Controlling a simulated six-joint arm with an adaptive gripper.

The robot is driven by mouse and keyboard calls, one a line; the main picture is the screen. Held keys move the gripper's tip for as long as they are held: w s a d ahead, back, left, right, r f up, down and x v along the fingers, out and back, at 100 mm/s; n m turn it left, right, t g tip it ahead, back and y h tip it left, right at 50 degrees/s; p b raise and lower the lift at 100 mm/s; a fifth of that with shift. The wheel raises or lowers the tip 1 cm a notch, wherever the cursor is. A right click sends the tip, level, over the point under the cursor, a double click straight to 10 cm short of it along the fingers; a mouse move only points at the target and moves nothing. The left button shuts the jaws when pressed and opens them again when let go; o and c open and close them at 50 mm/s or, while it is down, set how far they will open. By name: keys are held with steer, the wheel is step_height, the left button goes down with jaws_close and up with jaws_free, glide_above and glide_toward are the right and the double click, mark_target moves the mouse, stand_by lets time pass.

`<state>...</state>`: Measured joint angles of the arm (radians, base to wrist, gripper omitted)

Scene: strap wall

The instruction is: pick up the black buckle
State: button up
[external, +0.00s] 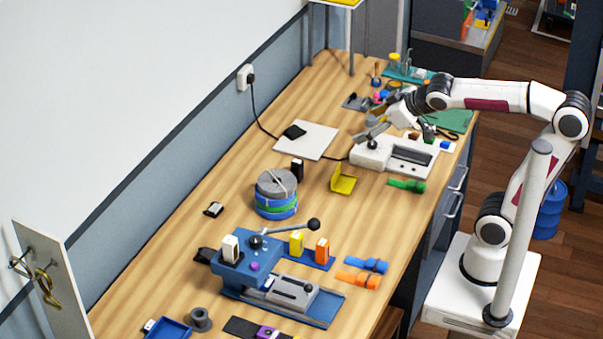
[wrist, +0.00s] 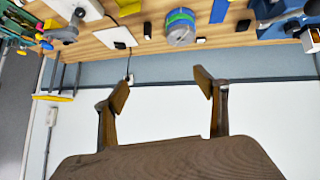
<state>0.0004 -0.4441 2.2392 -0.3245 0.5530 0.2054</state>
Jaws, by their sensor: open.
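Several small black pieces lie on the bench, and I cannot tell for certain which is the black buckle. One black piece (external: 294,131) lies on a white square pad; it also shows in the wrist view (wrist: 119,44). Another black piece (external: 297,168) stands beside the strap rolls and shows in the wrist view (wrist: 147,30). A black-and-white piece (external: 213,209) lies nearer the wall. My gripper (external: 388,106) is at the far right part of the bench, small and partly hidden by clutter. In the wrist view my gripper (wrist: 161,90) is open and empty, facing the wall.
A white machine (external: 372,155) with a lever stands near my gripper. Stacked strap rolls (external: 276,194) and a blue tensioning machine (external: 245,262) stand farther along the bench. A black cord (external: 258,118) runs from the wall socket.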

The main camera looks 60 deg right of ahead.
steer(key=w+a+r+n+t, duration=0.1)
steer(key=w+r+t, duration=0.15)
steer(key=w, duration=0.45)
steer(key=w+a+r+n+t+y, duration=0.1)
steer(key=w+r, duration=0.3)
steer(key=w, duration=0.4)
steer(key=w+a+r+n+t, duration=0.1)
steer(key=w+r, duration=0.2)
steer(key=w, duration=0.4)
steer(key=w+a+f+n+t+y, duration=0.15)
steer(key=w+a+n+y, duration=0.35)
steer(key=w+a, duration=0.6)
steer(key=w+a+f+n+g+y, duration=0.2)
steer(key=w+a+f+y, duration=0.15)
steer(key=f, duration=0.25)
steer(key=w+a+f+n+g+y, duration=0.2)
steer(key=w+a+f+g+y, duration=0.15)
steer(key=a+f, duration=0.2)
steer(key=s+a+f+n+g, duration=0.2)
steer(key=s+f+g, duration=0.1)
steer(key=f, duration=0.8)
steer(key=s+a+f+n+g+y, duration=0.1)
steer(key=s+a+f+g, duration=0.1)
steer(key=f, duration=0.8)
steer(key=shift+s+f+n+g, duration=0.4)
steer(key=shift+s+g, duration=0.1)
steer(key=shift+g, duration=0.75)
